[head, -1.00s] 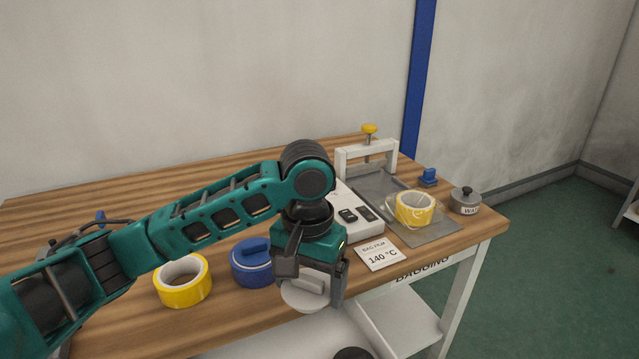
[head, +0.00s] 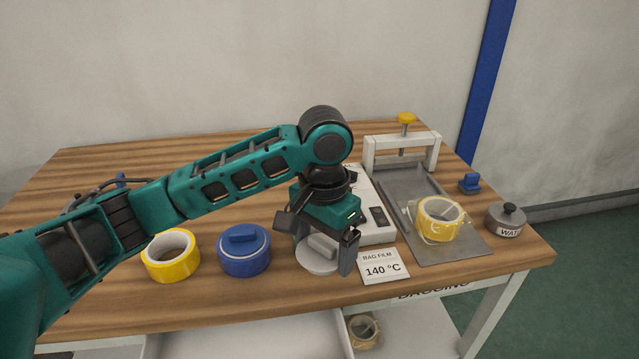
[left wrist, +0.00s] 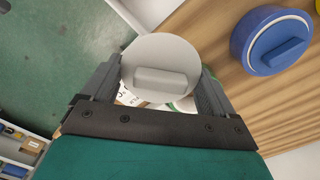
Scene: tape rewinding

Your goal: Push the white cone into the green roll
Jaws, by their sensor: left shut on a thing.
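The white cone (head: 318,253) shows as a round white disc with a raised grip bar, seen from above. I see no green roll in the head view. In the left wrist view a thin green edge shows just under the disc; I cannot tell whether it is the roll. My right gripper is not in view.
A blue cone-like plug (head: 243,250) and a yellow roll (head: 170,256) stand left of the gripper. A "140 °C" card (head: 384,268), a press (head: 402,150), a bagged yellow roll (head: 439,222) and a grey weight (head: 506,220) are to the right. Another roll (head: 363,330) lies below.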

